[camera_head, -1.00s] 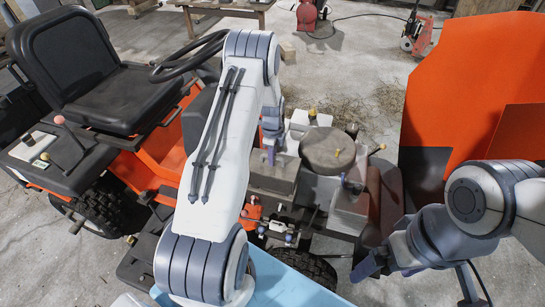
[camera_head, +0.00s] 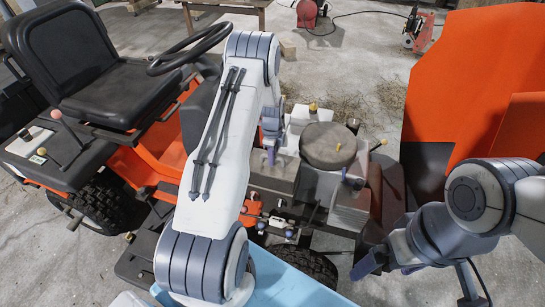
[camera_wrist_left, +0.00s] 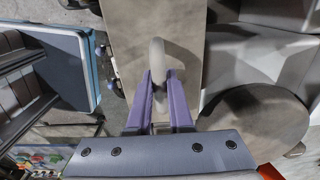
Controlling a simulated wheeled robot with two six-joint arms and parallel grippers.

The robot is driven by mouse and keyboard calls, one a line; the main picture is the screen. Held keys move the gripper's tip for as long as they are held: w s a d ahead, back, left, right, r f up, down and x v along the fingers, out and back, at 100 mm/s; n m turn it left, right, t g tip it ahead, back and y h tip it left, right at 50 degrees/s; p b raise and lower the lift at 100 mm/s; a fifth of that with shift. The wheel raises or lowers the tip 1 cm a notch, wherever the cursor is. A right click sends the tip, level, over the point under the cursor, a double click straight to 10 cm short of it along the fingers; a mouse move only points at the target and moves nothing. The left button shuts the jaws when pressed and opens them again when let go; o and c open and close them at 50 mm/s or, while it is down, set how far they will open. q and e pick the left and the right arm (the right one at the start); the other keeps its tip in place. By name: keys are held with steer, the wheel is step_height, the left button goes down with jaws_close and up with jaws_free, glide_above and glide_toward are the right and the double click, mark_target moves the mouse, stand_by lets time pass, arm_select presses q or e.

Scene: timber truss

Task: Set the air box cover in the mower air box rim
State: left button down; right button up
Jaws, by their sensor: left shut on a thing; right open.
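The air box cover (camera_head: 272,177) appears as a flat grey-brown piece above the mower engine, left of the round disc. In the left wrist view, the cover (camera_wrist_left: 185,25) carries a pale handle. My left gripper (camera_head: 271,150) points down; in the left wrist view my left gripper (camera_wrist_left: 159,88) is shut on that handle. I cannot tell whether the cover touches anything below. The air box rim is not clearly seen; the cover and my left arm hide much of that area. My right gripper (camera_head: 378,266) is open and empty, low at the right of the mower.
A round grey-brown disc (camera_head: 328,146) stands right beside the cover. The mower seat (camera_head: 72,60) and steering wheel (camera_head: 188,48) are left. A large orange panel (camera_head: 460,75) stands right. Bare concrete lies at front right.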

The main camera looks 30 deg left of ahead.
arm_select(q)
steer(key=shift+f, duration=0.35)
steer(key=c, duration=0.7)
jaws_free()
steer(key=shift+c, duration=0.2)
